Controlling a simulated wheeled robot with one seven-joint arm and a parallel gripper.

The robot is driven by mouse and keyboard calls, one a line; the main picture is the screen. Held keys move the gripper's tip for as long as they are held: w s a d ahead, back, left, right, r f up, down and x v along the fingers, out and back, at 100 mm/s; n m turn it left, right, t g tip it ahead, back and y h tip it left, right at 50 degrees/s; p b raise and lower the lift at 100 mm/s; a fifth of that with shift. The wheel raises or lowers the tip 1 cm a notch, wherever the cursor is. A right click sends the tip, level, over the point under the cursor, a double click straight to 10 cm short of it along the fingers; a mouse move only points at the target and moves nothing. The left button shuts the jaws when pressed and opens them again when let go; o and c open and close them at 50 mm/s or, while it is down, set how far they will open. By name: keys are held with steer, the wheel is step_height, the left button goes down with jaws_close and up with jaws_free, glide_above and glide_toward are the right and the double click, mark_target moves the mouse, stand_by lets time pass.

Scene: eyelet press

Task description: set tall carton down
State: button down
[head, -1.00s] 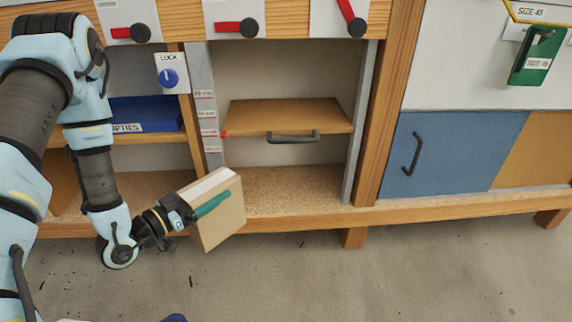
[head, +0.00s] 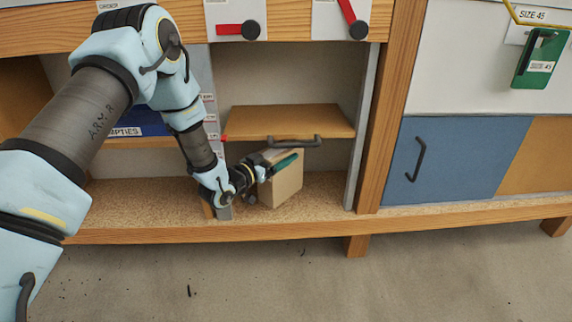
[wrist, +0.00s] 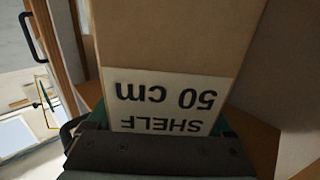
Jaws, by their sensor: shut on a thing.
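The tall carton (head: 283,182) is a tan box in the lower bay of the middle cabinet, below the wooden shelf. In the wrist view the carton (wrist: 175,38) fills the middle and carries a white label reading "SHELF 50 cm", seen upside down. My gripper (head: 278,168), with green fingers, is shut on the carton from its left side. The carton looks slightly tilted, close above or on the speckled bay floor (head: 325,188); I cannot tell whether it touches. Its far side is hidden.
The wooden shelf (head: 285,120) with a dark handle (head: 294,142) is close above the carton. A grey upright post with height marks (head: 212,120) stands left, and another grey post (head: 360,135) stands right. Bay floor to the carton's right is free. A blue bin (head: 140,122) sits left.

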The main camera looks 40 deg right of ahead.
mark_target(273, 192)
steer(key=shift+w+d, duration=0.1)
steer(key=shift+d, duration=0.95)
steer(key=shift+d+f+b, duration=0.15)
steer(key=shift+f+b, duration=0.55)
steer(key=shift+f, duration=0.15)
steer(key=shift+d+f+b, duration=0.1)
steer(key=shift+f+b, duration=0.6)
steer(key=shift+f, duration=0.15)
steer(key=shift+f, duration=0.15)
jaws_free()
steer(key=a+p, duration=0.2)
steer(key=a, duration=0.5)
steer(key=shift+s+a+p, duration=0.25)
steer(key=shift+s+p, duration=0.1)
